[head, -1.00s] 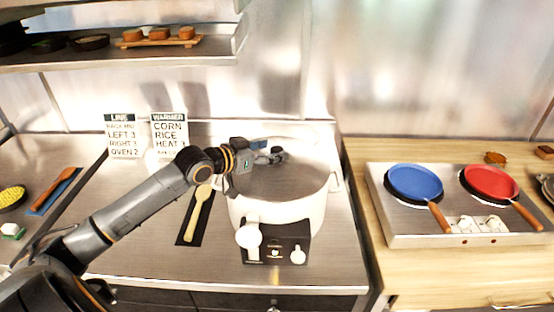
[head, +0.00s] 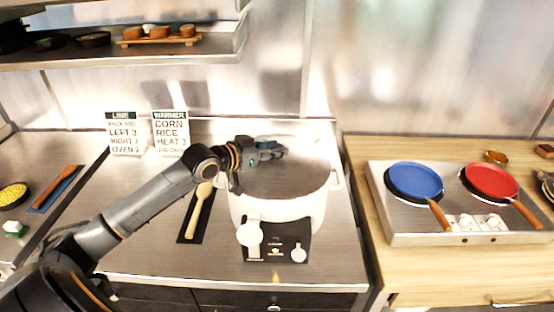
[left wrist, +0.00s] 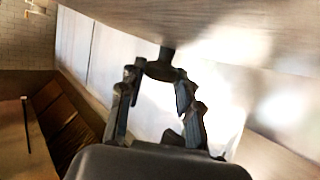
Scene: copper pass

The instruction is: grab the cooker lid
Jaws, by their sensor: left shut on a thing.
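The white cooker (head: 277,208) stands upright on the steel counter, with its dark control panel facing me. Its grey cooker lid (head: 285,184) covers the top; I cannot tell whether it is seated or slightly raised. My left gripper (head: 277,150) reaches in from the left above the lid. In the left wrist view, the fingers (left wrist: 158,78) are shut on the lid's dark knob (left wrist: 161,68), below the broad lid surface (left wrist: 180,18). In the head view the gripper hides the knob. My right gripper is not in view.
A pale spoon (head: 197,212) on a dark mat lies left of the cooker. Two signs stand behind it. To the right, a steel hob (head: 400,231) bears a blue pan (head: 415,180) and a red pan (head: 490,179). A shelf (head: 130,57) hangs at upper left.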

